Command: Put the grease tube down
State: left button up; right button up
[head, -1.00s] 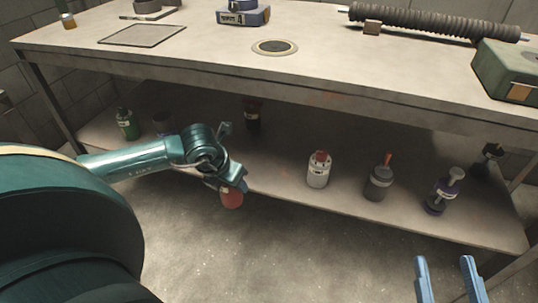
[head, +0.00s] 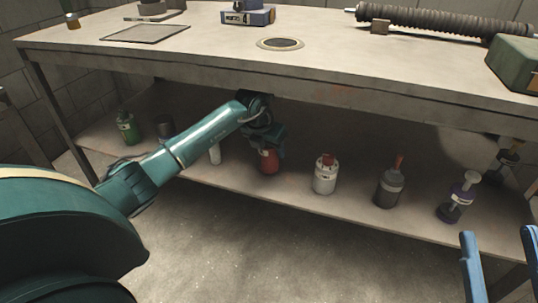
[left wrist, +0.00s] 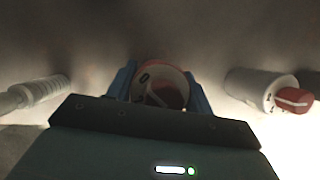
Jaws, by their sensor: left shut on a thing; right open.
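My left gripper (head: 267,150) is shut on a red cylindrical container, the grease tube (head: 269,164). It holds the tube roughly upright at the lower shelf (head: 235,188), between a white container and a white can. I cannot tell whether the tube's base touches the shelf. In the left wrist view the tube's round end (left wrist: 160,84) shows between the two blue fingers of my left gripper (left wrist: 161,92). My right gripper (head: 500,262) is open and empty at the lower right, in front of the shelf.
On the shelf, a white can with a red cap (head: 325,180), a dark bottle (head: 390,188) and a purple-based container (head: 457,200) stand right. A white container (head: 215,154), a dark cup (head: 165,127) and a green bottle (head: 127,128) stand left. The tabletop (head: 240,62) overhangs the shelf.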

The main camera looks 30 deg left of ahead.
pick_arm(q)
jog(key=shift+s+f, duration=0.1)
jog(key=shift+f, duration=0.55)
jog(key=shift+r, duration=0.1)
pick_arm(e)
jog(key=shift+r+n+y, duration=0.3)
jog(key=shift+r, duration=0.05)
pick_arm(q)
jog(key=o, duration=1.1)
jog(key=shift+o, duration=0.2)
